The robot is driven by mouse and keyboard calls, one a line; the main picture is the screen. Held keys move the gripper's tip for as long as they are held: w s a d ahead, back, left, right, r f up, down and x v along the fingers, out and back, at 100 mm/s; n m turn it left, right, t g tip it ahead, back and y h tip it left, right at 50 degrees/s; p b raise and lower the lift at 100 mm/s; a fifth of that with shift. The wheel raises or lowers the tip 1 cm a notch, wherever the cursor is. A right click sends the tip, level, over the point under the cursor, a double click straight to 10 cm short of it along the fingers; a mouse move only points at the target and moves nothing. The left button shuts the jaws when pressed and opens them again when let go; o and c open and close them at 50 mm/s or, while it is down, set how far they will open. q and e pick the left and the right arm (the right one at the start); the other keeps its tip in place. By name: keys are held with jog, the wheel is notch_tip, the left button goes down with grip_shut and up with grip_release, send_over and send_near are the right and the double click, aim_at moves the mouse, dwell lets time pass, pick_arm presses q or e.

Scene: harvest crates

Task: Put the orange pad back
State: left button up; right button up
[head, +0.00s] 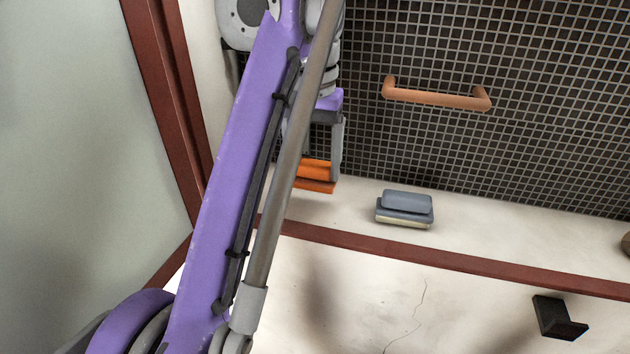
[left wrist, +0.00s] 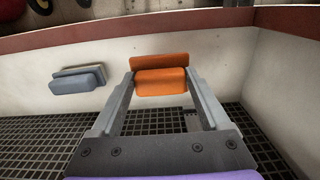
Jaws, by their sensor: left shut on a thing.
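The orange pad (head: 316,174) is partly hidden behind my left arm in the head view. In the left wrist view the orange pad (left wrist: 160,80) sits between the two fingertips of my left gripper (left wrist: 160,84), which is shut on it. In the head view the left gripper (head: 322,160) is mostly covered by my own purple arm. The pad is by the pale wall strip; whether it touches the wall I cannot tell. My right gripper is not in view.
A grey-blue pad (head: 405,207) on a pale backing is on the pale strip beside the orange pad. A copper-coloured handle (head: 437,97) is over the black grid (head: 540,110). A dark red rail (head: 440,257) runs along the strip. A black bracket (head: 557,318) is at lower right.

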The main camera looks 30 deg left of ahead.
aim_at(313, 163)
pick_arm(q)
jog(key=shift+w+a, duration=0.15)
jog(key=shift+w, duration=0.55)
notch_tip(313, 163, down, 3)
jog(key=shift+r+b, duration=0.1)
jog(key=shift+b, duration=0.55)
jog(key=shift+s+f, duration=0.2)
jog(key=shift+s, duration=0.05)
jog(key=shift+s+f, duration=0.15)
jog(key=shift+f, duration=0.15)
jog(key=shift+f+b, duration=0.5)
jog(key=shift+f, duration=0.3)
jog(key=shift+w+f, duration=0.3)
jog(key=shift+w, duration=0.05)
jog(key=shift+f, duration=0.3)
jog(key=shift+f, duration=0.1)
